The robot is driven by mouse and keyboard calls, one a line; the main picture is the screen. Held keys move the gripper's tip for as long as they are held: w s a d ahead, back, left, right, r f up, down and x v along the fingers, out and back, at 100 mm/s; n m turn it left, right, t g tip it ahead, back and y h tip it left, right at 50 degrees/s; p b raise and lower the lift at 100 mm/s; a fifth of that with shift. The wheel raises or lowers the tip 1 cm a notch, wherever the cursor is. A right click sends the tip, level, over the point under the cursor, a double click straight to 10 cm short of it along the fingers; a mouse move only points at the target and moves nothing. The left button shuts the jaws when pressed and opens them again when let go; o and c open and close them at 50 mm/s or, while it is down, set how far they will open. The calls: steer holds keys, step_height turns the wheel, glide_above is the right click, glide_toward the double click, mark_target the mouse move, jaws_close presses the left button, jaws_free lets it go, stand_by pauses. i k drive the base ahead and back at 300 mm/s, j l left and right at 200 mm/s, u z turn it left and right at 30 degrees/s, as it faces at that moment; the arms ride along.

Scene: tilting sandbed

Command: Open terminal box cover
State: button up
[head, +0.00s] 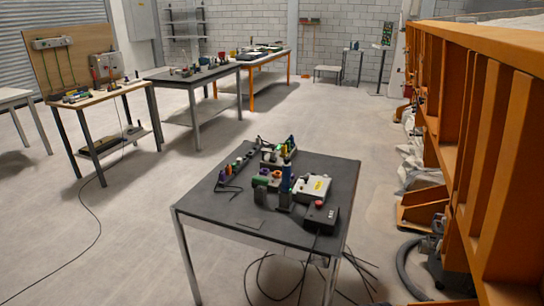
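A pale grey box with a yellow label (313,187) sits on the near dark-topped table (228,218). It looks like the terminal box, and its top appears shut, but it is too small to be sure. Another grey box (106,66) is mounted on an upright wooden board at the far left, and I cannot tell whether this one is the terminal box. My gripper is not in view.
An orange steel frame (495,150) lines the right side. Open floor (110,240) lies to the left.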

mark_target(314, 185)
steer(key=i+l+z, duration=0.15)
steer(key=i, duration=0.95)
